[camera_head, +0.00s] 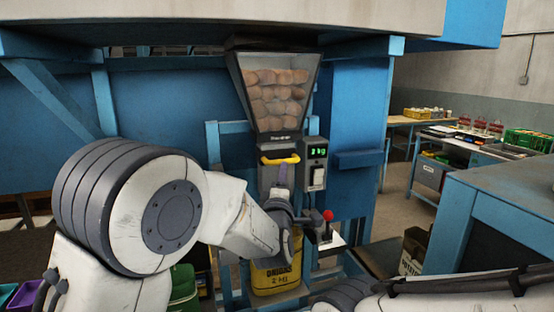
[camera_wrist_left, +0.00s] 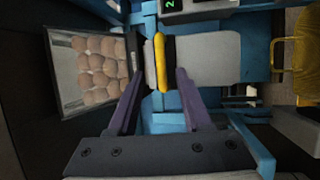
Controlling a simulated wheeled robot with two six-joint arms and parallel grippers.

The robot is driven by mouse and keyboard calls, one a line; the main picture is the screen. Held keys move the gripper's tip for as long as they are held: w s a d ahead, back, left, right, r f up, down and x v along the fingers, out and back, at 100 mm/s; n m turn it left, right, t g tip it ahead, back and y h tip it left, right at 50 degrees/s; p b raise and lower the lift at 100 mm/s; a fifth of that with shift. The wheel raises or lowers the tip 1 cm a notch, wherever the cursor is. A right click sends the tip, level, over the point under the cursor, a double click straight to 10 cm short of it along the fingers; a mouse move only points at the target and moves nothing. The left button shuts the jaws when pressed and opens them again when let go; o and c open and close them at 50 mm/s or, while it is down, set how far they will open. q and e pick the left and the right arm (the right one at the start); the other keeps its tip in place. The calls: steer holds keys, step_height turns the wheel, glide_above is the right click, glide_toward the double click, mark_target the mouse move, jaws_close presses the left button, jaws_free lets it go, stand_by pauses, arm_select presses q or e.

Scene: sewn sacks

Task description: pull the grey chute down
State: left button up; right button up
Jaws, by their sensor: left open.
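The grey chute (camera_head: 270,172) hangs under a clear hopper (camera_head: 272,92) of round brown produce. A yellow bar handle (camera_head: 280,159) crosses its front. In the left wrist view the picture is turned, with the hopper at left, the yellow handle (camera_wrist_left: 163,63) near the middle and the grey chute (camera_wrist_left: 208,60) to its right. My left gripper (camera_head: 283,178) is open, just below the handle in the head view. In the wrist view its fingers (camera_wrist_left: 161,76) are spread either side of the handle's line; contact cannot be told. My right gripper is out of view.
A display box (camera_head: 316,152) and a red-knobbed lever (camera_head: 328,216) are close on the right. A blue bench (camera_head: 500,215) stands at far right.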

arm_select(q)
steer(key=p+x, duration=0.1)
steer(key=x, duration=0.1)
steer(key=p+x, duration=0.1)
steer(key=x, duration=0.2)
steer(key=a+p+x, duration=0.1)
steer(key=p+x, duration=0.1)
steer(key=x, duration=0.1)
steer(key=shift+w, duration=0.15)
steer(key=shift+d, duration=0.1)
jaws_close()
stand_by(1.0)
